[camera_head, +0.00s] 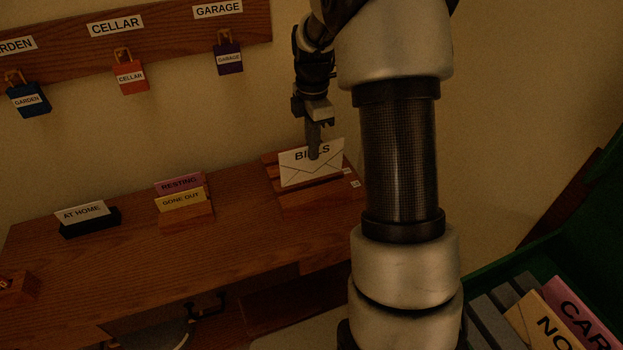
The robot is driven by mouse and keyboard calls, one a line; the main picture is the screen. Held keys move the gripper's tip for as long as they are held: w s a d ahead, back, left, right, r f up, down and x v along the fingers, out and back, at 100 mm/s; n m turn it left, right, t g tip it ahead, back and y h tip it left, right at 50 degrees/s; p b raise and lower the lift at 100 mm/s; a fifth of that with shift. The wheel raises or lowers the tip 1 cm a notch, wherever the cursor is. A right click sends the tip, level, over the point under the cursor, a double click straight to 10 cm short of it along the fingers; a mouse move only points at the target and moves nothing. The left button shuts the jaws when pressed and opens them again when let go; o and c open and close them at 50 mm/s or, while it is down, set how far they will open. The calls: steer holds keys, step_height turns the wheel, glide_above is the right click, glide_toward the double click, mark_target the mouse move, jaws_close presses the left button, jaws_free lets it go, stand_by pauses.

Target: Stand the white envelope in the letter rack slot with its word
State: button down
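The white envelope (301,171) stands close to upright at the wooden letter rack (322,193), with the word BILLS at its top edge. Small white labels show on the right side of the rack, too small to read. I cannot tell which slot the envelope is in, or how deep it sits.
The rack stands on a wooden desk (245,238). A card holder with RESTING and GONE OUT cards (184,206) and a black holder with an AT HOME card (86,219) stand to its left. Labelled tags hang on a wall board (165,30). A green container (500,262) holds cards at lower right.

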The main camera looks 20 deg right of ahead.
mark_target(312, 169)
steer(key=shift+f+b, duration=0.35)
steer(key=shift+f, duration=3.2)
steer(key=shift+f, duration=0.2)
steer(key=c, duration=2)
jaws_free()
steer(key=shift+r, duration=0.1)
